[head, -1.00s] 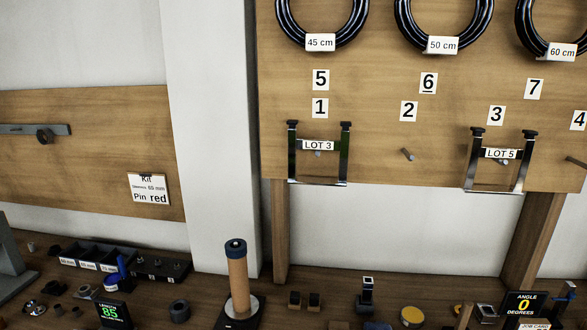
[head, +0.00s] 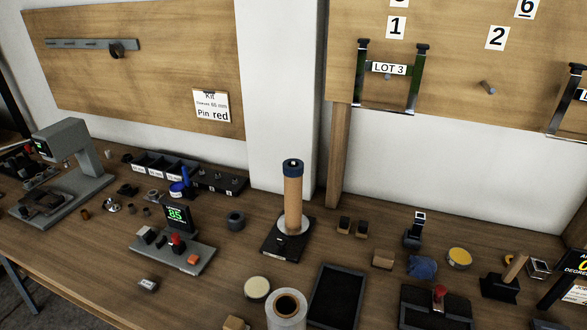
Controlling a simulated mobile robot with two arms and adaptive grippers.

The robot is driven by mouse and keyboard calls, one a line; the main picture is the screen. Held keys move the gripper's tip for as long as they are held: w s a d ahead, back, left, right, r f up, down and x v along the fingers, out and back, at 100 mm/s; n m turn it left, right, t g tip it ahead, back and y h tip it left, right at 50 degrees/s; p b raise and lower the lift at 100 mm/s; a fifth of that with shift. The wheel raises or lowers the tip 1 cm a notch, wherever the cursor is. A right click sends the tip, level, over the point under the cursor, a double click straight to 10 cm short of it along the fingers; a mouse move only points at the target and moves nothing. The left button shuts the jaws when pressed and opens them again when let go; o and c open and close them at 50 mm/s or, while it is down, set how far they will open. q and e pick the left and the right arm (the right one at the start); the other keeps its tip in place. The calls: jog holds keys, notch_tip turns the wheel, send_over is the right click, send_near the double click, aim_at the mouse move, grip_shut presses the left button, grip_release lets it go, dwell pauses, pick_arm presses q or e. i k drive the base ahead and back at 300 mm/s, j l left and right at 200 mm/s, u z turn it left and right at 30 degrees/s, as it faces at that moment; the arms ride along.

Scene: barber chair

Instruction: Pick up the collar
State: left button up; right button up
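A dark grey ring-shaped piece (head: 236,221) lies on the wooden bench in the head view, left of the upright post. It looks like a collar, but no label confirms this. A thicker white roll-like cylinder (head: 287,306) with a brown-rimmed hole stands at the front edge of the picture. Small brown and grey ring-like parts (head: 84,214) lie further left, too small to tell apart. Neither of my grippers is in view.
A wooden post with a blue top (head: 293,190) stands on a black base. A device with a display reading 85 (head: 175,214), a grey press-like machine (head: 70,150), a divided tray (head: 165,165) and a dark tray (head: 337,297) crowd the bench.

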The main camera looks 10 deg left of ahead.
aim_at(288, 171)
jog(key=k+j+z, duration=0.1)
jog(key=j+z, duration=0.15)
jog(key=k+j+z, duration=0.1)
jog(key=j+z, duration=0.15)
jog(key=k+j+z, duration=0.25)
jog(key=j, duration=0.15)
jog(key=i, duration=0.1)
